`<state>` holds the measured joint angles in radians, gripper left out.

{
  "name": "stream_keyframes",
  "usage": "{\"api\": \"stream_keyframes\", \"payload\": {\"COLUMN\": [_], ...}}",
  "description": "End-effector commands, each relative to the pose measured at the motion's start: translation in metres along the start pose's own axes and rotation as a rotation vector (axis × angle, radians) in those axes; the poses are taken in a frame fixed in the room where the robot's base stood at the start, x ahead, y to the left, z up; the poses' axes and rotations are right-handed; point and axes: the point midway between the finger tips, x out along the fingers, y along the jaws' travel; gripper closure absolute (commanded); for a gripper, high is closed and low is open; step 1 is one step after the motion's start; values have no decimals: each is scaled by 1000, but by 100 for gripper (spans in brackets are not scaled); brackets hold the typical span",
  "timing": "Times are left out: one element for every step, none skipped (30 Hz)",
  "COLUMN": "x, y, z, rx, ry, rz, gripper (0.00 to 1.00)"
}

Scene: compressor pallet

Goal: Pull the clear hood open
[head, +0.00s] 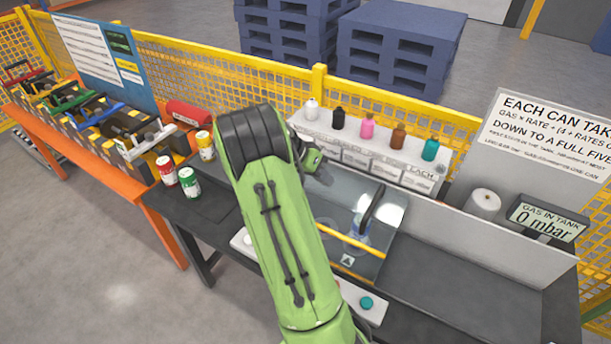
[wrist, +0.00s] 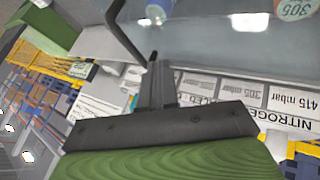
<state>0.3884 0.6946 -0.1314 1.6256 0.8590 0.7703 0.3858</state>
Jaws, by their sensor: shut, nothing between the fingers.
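The clear hood (head: 390,215) is a see-through cover on the dark bench, right of my arm in the head view. A dark bar handle (head: 372,206) stands on it. My arm hides the hood's left part. In the wrist view a clear pane (wrist: 215,45) fills the upper part, with a dark bent bar (wrist: 126,36) along its left; I cannot tell if this bar is the handle or an edge. My gripper (wrist: 157,75) is shut and empty, its fingertips close to the bar's lower end; contact is unclear. In the head view my arm mostly hides the gripper.
A white rack (head: 330,143) with several coloured bottles stands behind the hood. Cans, including a green one (head: 190,182), stand left of my arm. A display (head: 545,222) reads 0 mbar at right. The bench (head: 450,295) is bare at front right.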

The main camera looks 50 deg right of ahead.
Motion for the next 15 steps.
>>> {"api": "stream_keyframes", "payload": {"x": [5,8,11,14,18,23,29,35,43,50,57,66,72,79,87], "y": [2,2,2,2,3,3,3,3,3,4,4,4,4,4,4], "z": [-4,-4,-5,-5,-4,-4,-4,-3,-3,-3,-3,-3,-3,-3,-3], "rx": [18,24,28,29,29,29,28,28,26,26,26,26,25,25,24], "ry": [2,3,4,4,4,4,3,2,1,1,1,0,1,1,1], "rz": [24,31,36,38,38,39,40,40,39,39,39,39,38,38,37], "gripper": [100,100,100,100,100,100,100,100,100,100,100,100,100,100,100]}}
